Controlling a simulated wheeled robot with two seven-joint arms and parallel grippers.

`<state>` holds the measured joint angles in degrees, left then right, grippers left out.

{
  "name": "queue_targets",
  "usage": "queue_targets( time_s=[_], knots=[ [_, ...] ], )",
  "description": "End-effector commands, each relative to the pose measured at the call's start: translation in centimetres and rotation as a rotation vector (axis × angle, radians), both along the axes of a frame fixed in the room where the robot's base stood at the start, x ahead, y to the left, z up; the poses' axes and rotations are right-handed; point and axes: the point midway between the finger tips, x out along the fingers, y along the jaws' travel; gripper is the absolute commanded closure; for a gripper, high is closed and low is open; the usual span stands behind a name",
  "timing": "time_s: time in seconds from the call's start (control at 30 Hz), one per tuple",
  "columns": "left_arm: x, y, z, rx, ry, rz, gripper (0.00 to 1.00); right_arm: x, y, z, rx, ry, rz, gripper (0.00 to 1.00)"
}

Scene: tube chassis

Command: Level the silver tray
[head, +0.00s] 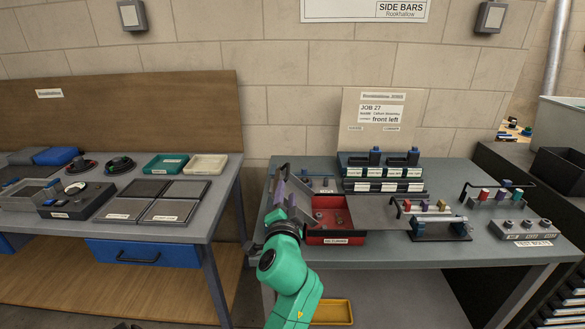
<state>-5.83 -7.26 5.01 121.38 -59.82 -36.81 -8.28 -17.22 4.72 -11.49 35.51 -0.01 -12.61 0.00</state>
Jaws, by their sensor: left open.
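No tray is clearly marked as the silver one. A small grey metallic tray (318,184) lies on the right bench behind the red bin, partly hidden by my left gripper, and I cannot tell its tilt. My left gripper (280,184) is open, raised over the left end of that bench, just left of the grey tray and the red bin (336,236). Something purple shows by its fingers, too small to identify. My right gripper is out of view.
The right bench (375,258) carries a chassis jig (440,230), a rack of dark blocks (382,172) and a test-bolts block (524,230). The left bench holds a grey open box (30,190), green (166,164) and cream (206,164) trays. A gap separates the benches.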

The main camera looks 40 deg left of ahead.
Motion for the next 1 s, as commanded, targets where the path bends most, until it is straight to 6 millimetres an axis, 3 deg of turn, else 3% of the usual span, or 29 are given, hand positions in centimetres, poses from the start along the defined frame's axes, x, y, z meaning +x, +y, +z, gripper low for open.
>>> queue_targets(
  time_s=[0.13, 0.43, 0.6, 0.8, 0.83, 0.93, 1.0],
  knots=[
    [3.0, 2.3, 0.6, 0.002, 0.001, 0.001, 0.56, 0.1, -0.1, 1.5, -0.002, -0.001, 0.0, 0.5],
    [8.8, 6.8, 0.2, -0.001, 0.001, 0.002, 0.56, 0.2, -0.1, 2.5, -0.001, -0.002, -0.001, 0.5],
    [10.0, 7.7, 0.1, -0.002, 0.001, 0.001, 0.56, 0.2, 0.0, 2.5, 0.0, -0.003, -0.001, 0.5],
    [10.1, 7.8, 0.0, -0.003, 0.001, 0.0, 0.56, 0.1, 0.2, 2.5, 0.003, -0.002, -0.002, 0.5],
    [10.1, 7.8, 0.0, -0.003, 0.001, 0.0, 0.6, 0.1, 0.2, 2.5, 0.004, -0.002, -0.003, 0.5],
    [10.1, 7.7, 0.0, -0.003, 0.001, 0.0, 0.99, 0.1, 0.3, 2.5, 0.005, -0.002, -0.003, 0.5],
    [10.1, 7.7, 0.0, -0.003, 0.001, 0.0, 1.0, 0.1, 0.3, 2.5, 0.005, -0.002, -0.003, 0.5]
  ],
)
